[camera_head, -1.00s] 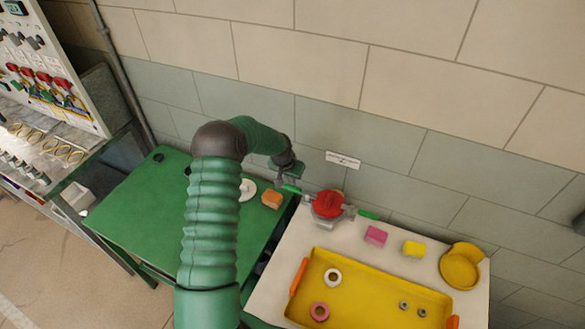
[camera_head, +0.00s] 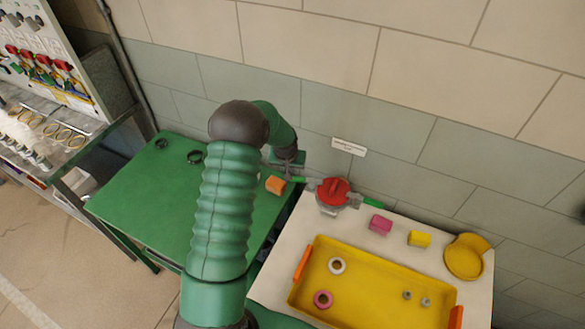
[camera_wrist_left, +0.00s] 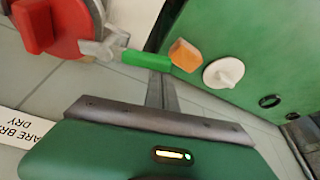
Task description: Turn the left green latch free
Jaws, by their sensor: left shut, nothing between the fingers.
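The red round valve cap (camera_head: 333,190) sits in a grey clamped body at the back left of the white table. Its left green latch (camera_head: 299,179) sticks out to the left; it also shows in the left wrist view (camera_wrist_left: 147,59) on a grey clamp. The right green latch (camera_head: 376,203) points right. My left gripper (camera_head: 289,173) is beside the left latch's outer end. In the left wrist view its shut fingers (camera_wrist_left: 163,80) reach the latch's edge; I cannot tell whether they touch it. My right gripper is not in view.
An orange block (camera_head: 275,185) lies on the green table (camera_head: 135,205). A white disc (camera_wrist_left: 223,72) is near it. Pink (camera_head: 380,224) and yellow (camera_head: 419,238) blocks stand behind the yellow tray (camera_head: 375,312). The tiled wall with a sign (camera_head: 348,146) is close behind.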

